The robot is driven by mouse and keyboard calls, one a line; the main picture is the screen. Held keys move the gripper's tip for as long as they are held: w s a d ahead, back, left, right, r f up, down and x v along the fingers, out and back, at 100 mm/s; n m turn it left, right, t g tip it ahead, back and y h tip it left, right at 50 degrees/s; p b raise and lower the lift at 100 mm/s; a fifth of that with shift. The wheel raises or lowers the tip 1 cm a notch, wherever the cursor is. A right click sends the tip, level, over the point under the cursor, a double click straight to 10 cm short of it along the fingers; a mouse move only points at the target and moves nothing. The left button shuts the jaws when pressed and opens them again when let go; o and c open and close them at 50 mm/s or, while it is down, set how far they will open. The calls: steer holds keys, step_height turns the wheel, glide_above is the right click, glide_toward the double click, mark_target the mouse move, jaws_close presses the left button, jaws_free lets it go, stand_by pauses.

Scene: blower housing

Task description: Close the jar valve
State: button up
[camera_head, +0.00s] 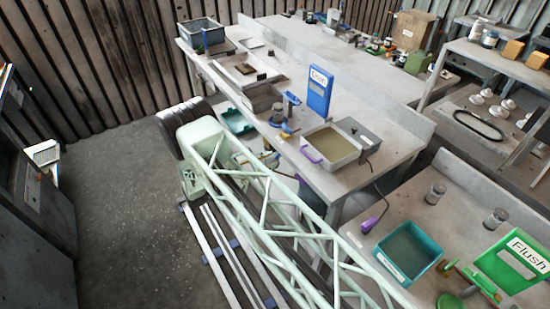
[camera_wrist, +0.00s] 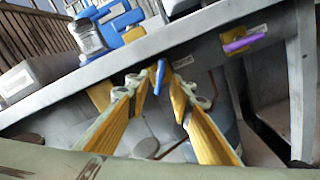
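In the wrist view my gripper (camera_wrist: 160,88) has two yellow fingers spread apart, pointing at the front edge of a grey workbench. A small blue lever (camera_wrist: 160,73) shows between the fingertips, below the bench edge; I cannot tell whether a finger touches it. It may be the jar valve. A clear jar with a grey lid (camera_wrist: 88,38) stands on the bench above and left of the fingers, beside blue parts (camera_wrist: 120,18). In the head view the jar (camera_head: 277,114) stands near the bench's front edge. My pale green arm hides much of the area below, and the gripper is not clear there.
A purple handle (camera_wrist: 243,43) juts from the bench front at right in the wrist view. The head view shows a blue "Drain" sign (camera_head: 320,92), a sand-coloured tray (camera_head: 332,148), a teal bin (camera_head: 408,252) and a green "Flush" sign (camera_head: 515,258). Floor at left is clear.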

mark_target(277, 157)
steer(key=shift+x, duration=1.75)
jaws_close()
